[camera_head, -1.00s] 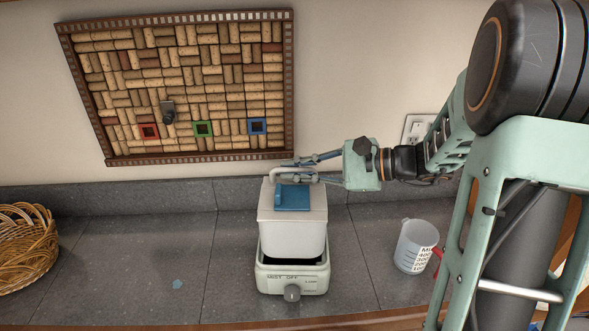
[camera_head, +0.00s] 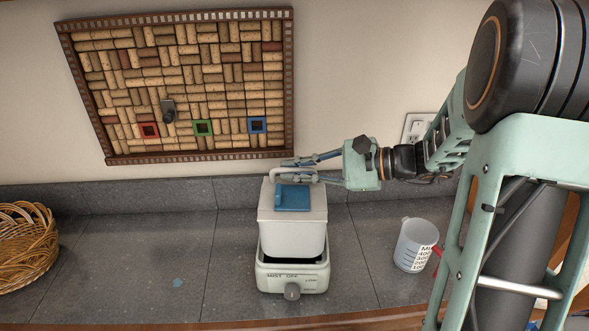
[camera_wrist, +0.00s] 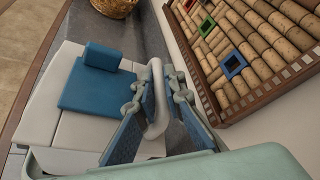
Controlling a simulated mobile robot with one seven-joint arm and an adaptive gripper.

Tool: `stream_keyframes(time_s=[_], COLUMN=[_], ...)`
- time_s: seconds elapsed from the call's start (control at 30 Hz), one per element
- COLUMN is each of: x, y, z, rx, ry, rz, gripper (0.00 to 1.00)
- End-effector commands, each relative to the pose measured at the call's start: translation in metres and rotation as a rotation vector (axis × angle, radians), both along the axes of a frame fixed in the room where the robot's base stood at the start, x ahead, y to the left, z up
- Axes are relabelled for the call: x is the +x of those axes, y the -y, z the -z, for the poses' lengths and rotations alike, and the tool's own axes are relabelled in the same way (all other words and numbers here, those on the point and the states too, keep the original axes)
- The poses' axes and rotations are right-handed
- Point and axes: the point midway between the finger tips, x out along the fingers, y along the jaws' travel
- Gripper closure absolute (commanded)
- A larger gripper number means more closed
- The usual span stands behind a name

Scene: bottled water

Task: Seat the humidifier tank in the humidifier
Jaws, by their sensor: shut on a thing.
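The white humidifier tank (camera_head: 293,234) with a blue lid (camera_head: 293,198) is upright over the pale humidifier base (camera_head: 293,279) on the counter. A dark gap shows between the tank's lower edge and the base's rim, so I cannot tell whether the tank touches the base inside. My gripper (camera_head: 288,170) reaches in from the right at the back of the tank's top. In the wrist view my gripper (camera_wrist: 154,95) is shut on the tank's pale curved handle (camera_wrist: 157,110), beside the blue lid (camera_wrist: 95,82). The base is hidden in the wrist view.
A measuring cup (camera_head: 414,246) stands to the right on the grey counter (camera_head: 140,260). A wicker basket (camera_head: 27,246) is at the far left. A framed cork board (camera_head: 185,88) hangs behind.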

Motion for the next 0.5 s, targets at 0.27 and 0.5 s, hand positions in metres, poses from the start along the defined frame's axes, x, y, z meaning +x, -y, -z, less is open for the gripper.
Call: stream_keyframes(time_s=[0.27,0.5], x=[0.0,0.0], y=[0.0,0.0], z=[0.006,0.011], rx=[0.003,0.004], ry=[0.002,0.002], rz=[0.0,0.0], gripper=[1.0,1.0])
